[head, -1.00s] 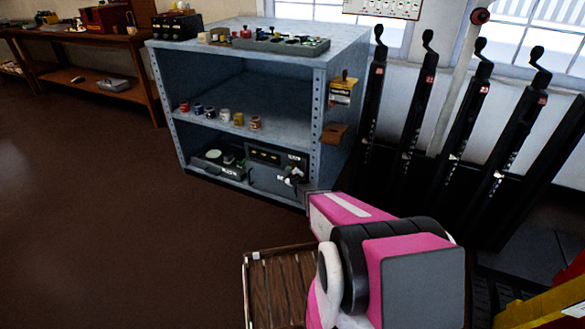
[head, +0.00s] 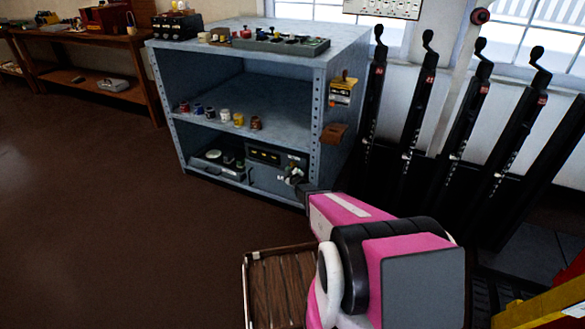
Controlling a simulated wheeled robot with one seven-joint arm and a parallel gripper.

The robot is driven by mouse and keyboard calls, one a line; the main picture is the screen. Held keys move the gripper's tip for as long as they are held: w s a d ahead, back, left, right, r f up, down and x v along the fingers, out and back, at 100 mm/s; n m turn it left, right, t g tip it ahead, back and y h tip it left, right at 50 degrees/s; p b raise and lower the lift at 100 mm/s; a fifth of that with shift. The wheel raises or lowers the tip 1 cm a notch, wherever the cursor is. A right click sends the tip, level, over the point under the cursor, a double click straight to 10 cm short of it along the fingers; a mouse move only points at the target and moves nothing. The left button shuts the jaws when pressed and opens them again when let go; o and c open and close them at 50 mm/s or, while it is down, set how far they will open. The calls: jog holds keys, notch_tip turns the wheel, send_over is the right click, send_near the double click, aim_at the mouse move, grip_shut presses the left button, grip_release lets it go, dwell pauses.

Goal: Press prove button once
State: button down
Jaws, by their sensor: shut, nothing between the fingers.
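My arm's pink and grey links fill the lower middle of the head view. My gripper (head: 296,179) shows small and dark beyond them, in front of the right end of the grey box (head: 264,174) on the cabinet's bottom shelf. It is shut with nothing held. Its tips overlap the box's pale and dark fittings, and I cannot tell whether they touch. A grey panel with several coloured knobs (head: 280,42) lies on the cabinet top. No label reading "prove" is legible, so I cannot tell which part is the prove button.
The blue-grey cabinet (head: 247,127) holds several small pots (head: 224,116) on its middle shelf and a low grey device (head: 217,166) below. A yellow-labelled box (head: 342,91) is on its right side. Tall black levers (head: 420,90) stand at right. Floor at left is clear.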

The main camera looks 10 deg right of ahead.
dwell(0.8)
jog(key=shift+w+d, duration=0.25)
jog(key=shift+w, duration=0.05)
jog(key=shift+w+d, duration=0.25)
jog(key=shift+w, duration=0.15)
dwell(0.8)
jog(key=shift+s+a, duration=0.1)
jog(key=shift+s, duration=0.05)
jog(key=shift+s+a, duration=0.4)
jog(key=shift+s, duration=0.15)
dwell(0.3)
jog(key=s+a, duration=0.1)
jog(key=s, duration=0.1)
jog(key=s+a, duration=0.2)
dwell(0.5)
dwell(0.6)
